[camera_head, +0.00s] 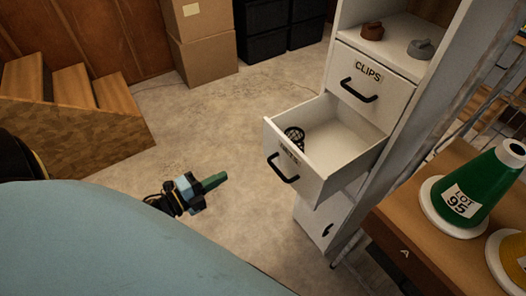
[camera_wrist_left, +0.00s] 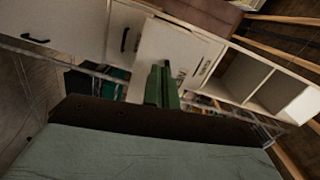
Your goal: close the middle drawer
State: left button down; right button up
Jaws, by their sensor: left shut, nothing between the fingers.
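The middle drawer (camera_head: 315,183) of a white cabinet is pulled well out. Its front has a black bar handle (camera_head: 283,168) and a partly readable label. A dark mesh-like item (camera_head: 295,137) lies inside it. My left gripper (camera_head: 222,180) has green fingers, shut with nothing between them. It is left of the drawer front in the head view, apart from it. In the left wrist view the shut fingers (camera_wrist_left: 161,86) show before a white panel (camera_wrist_left: 180,48) with a label; I cannot tell which drawer this is. My right gripper is not in view.
The CLIPS drawer (camera_head: 374,78) above is shut. A wooden table (camera_head: 410,232) with a green cone (camera_head: 478,190) marked LOT 95 stands at right. Wooden steps (camera_head: 80,110) and cardboard boxes (camera_head: 203,50) are at left and back. The floor between is clear.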

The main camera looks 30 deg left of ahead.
aim_at(272, 147)
pick_arm(q)
jog(key=shift+m+h, duration=0.7)
jog(key=shift+m, duration=0.2)
jog(key=r+x, duration=0.1)
jog(key=x, duration=0.3)
jog(key=r+x, duration=0.1)
jog(key=x, duration=0.4)
jog(key=r+x, duration=0.1)
jog(key=x, duration=0.4)
jog(key=shift+w+d+p, duration=0.1)
jog(key=shift+d+p, duration=0.15)
jog(key=shift+p, duration=0.05)
